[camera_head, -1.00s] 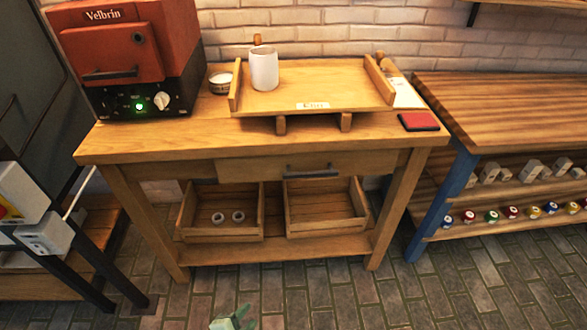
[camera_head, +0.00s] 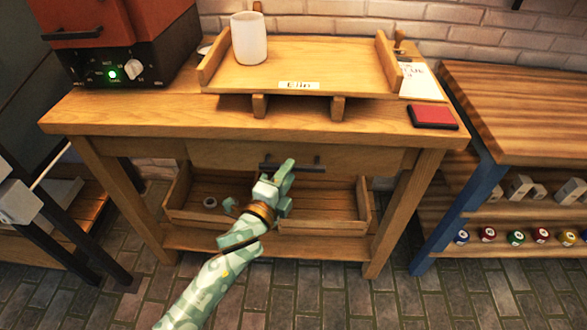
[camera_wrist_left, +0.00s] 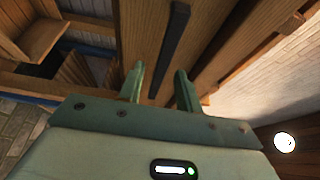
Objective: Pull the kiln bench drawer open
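The kiln bench (camera_head: 120,118) is wooden, with a drawer (camera_head: 225,155) under its top. The drawer front sits flush in the frame and looks closed. Its dark bar handle (camera_head: 312,168) also shows in the left wrist view (camera_wrist_left: 173,45). My left gripper (camera_head: 284,183) is pale green and in front of the drawer, at the handle's left part, hiding some of it. In the left wrist view its fingers (camera_wrist_left: 160,88) are apart, with the handle running between them in the picture. I cannot tell if they touch it. My right gripper is not in view.
On the bench stand a kiln (camera_head: 150,50), a tray stand (camera_head: 300,60) with a white mug (camera_head: 249,40), and a red pad (camera_head: 433,116). Open wooden bins (camera_head: 345,207) sit on the lower shelf. A shelf with paint pots (camera_head: 517,237) stands right. The floor in front is free.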

